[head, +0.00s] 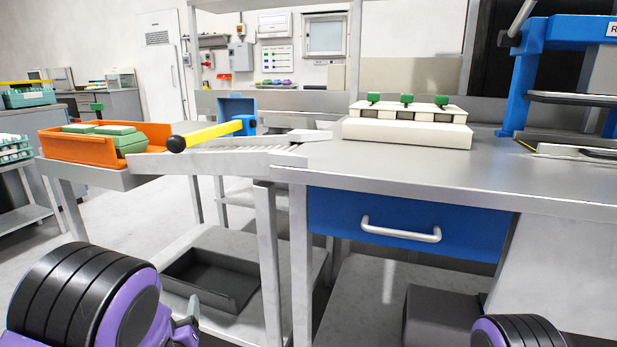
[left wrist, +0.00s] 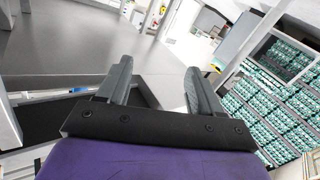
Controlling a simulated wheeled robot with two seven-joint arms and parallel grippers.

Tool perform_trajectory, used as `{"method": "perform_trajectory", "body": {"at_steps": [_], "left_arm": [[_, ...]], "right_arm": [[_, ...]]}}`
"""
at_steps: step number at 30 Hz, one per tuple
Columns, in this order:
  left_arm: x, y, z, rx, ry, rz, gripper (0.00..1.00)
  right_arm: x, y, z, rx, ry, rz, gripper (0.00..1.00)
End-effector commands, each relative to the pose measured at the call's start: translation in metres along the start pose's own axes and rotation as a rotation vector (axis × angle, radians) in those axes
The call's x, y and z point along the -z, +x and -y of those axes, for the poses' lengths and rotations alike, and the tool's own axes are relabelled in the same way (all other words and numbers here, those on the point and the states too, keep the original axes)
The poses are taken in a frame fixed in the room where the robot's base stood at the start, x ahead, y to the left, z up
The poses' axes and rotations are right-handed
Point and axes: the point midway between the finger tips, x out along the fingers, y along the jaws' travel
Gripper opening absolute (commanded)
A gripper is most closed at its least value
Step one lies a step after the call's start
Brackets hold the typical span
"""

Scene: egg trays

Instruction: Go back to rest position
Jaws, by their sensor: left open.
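My left gripper (head: 188,324) is low at the bottom left of the head view, mostly hidden behind my own black and purple arm. In the left wrist view my left gripper (left wrist: 158,72) has its two grey fingers apart, with nothing between them. It is clear of the tables and of the things on them. Of my right arm only a black and purple link shows at the bottom right of the head view; its gripper is out of view.
An orange bin (head: 60,152) with green cartons (head: 118,132) stands on the left table. A yellow lever (head: 212,131) is beside it. A white block with green-topped parts (head: 405,134) rests on the steel counter (head: 540,185). A blue drawer (head: 330,218) is shut. Racks of teal trays (left wrist: 285,95) stand right.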

Motion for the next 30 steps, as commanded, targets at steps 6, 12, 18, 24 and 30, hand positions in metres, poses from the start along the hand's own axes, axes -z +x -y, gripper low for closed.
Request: {"method": "perform_trajectory", "body": {"at_steps": [6, 12, 18, 24, 30], "left_arm": [[-0.142, -0.115, 0.08, 0.2, 0.053, 0.495, 0.65], [-0.208, -0.229, 0.125, 0.338, 0.077, 0.829, 0.65], [-0.238, -0.326, 0.153, 0.451, 0.082, 1.05, 0.65], [-0.193, -0.353, 0.149, 0.484, 0.089, 1.104, 0.65], [-0.124, -0.354, 0.131, 0.483, 0.089, 1.101, 0.65]], "right_arm": [[0.0, 0.0, 0.0, 0.0, 0.0, 0.0, 0.55], [0.0, 0.0, 0.0, 0.0, 0.0, 0.0, 0.55], [0.0, 0.0, 0.0, 0.0, 0.0, 0.0, 0.55], [0.022, -0.052, -0.004, 0.0, 0.0, -0.001, 0.55], [0.048, -0.117, -0.011, 0.0, 0.0, -0.001, 0.55]]}}
